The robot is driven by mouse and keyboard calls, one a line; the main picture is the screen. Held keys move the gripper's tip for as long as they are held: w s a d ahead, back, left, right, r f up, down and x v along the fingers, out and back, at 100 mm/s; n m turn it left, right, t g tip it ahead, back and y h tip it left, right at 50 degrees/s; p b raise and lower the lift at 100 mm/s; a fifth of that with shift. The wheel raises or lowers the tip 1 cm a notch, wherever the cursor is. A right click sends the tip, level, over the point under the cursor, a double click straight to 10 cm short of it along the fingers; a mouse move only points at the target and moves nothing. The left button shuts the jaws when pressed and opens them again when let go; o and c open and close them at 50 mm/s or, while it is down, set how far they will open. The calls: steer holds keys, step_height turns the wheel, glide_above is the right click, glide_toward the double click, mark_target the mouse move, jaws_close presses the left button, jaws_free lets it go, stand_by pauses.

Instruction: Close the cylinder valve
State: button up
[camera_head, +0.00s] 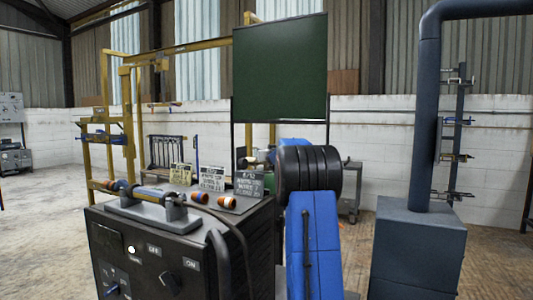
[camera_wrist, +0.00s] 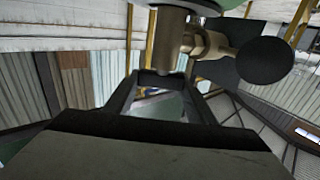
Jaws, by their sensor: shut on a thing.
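In the wrist view the brass cylinder valve (camera_wrist: 173,45) is at the top centre, with a side fitting that ends in a dark round disc (camera_wrist: 265,52). My gripper (camera_wrist: 162,77) has its two dark fingers converging at the lower end of the brass body. They are shut on a part of the valve there, which the fingertips mostly hide. A pale and green edge shows above the valve; I cannot tell which part it is. In the head view, my blue arm is in front, and neither my gripper nor the valve can be made out.
In the head view a black machine cabinet (camera_head: 160,245) with a small lathe-like device on top stands left of my arm. A blue-grey box with a tall pipe (camera_head: 418,245) stands at right. A dark green panel (camera_head: 280,70) rises behind. Open floor lies at far left.

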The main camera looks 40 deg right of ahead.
steer(key=shift+s+f, duration=0.1)
steer(key=shift+f, duration=0.05)
stand_by(0.3)
steer(key=o, duration=1)
steer(key=shift+o, duration=0.2)
steer(key=shift+a, duration=0.1)
steer(key=v, duration=1.7)
steer(key=shift+a, duration=0.25)
steer(key=shift+s, duration=0.1)
